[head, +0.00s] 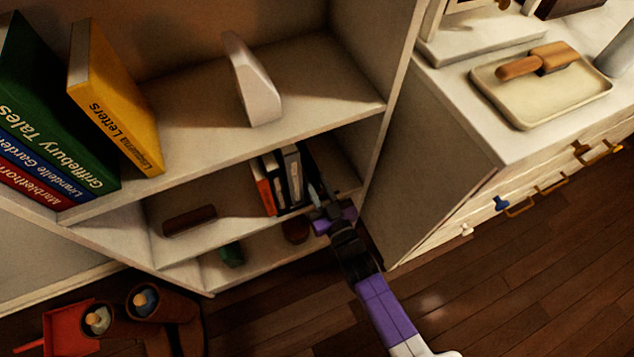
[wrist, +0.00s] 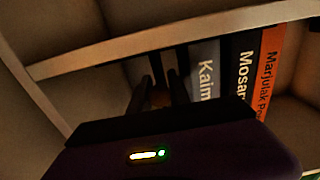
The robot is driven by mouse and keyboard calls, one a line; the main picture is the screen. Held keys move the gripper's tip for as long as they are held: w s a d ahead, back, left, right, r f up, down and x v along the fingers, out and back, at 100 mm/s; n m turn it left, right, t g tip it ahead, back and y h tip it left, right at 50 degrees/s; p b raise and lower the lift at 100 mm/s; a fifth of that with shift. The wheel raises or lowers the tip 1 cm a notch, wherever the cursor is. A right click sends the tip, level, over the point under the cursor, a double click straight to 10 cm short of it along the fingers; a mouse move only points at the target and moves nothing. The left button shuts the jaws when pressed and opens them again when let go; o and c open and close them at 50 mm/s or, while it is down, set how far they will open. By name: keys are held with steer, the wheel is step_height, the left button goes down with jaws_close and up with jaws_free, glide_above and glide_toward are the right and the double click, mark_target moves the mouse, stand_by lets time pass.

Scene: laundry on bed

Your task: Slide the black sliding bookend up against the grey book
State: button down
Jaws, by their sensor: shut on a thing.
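The grey book (head: 292,176) stands upright at the right end of a short row on the lower shelf. In the wrist view the grey book (wrist: 205,82) shows its spine, just right of my fingers. My gripper (head: 317,194) reaches into that shelf, right of the grey book. In the wrist view my gripper (wrist: 164,88) has its two dark fingers close together, shut on the black sliding bookend (wrist: 159,72). The bookend is dark and mostly hidden by the fingers. Whether it touches the grey book I cannot tell.
A black book (head: 278,179) and an orange book (head: 263,185) stand left of the grey book. A brown object (head: 189,220) lies further left. The shelf board above (head: 300,145) is close over my gripper. A white dresser (head: 440,140) stands right.

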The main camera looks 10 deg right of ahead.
steer(key=shift+a, duration=0.1)
steer(key=c, duration=1.3)
jaws_free()
steer(key=shift+o, duration=0.2)
steer(key=shift+p+v, duration=0.55)
steer(key=shift+v, duration=3.35)
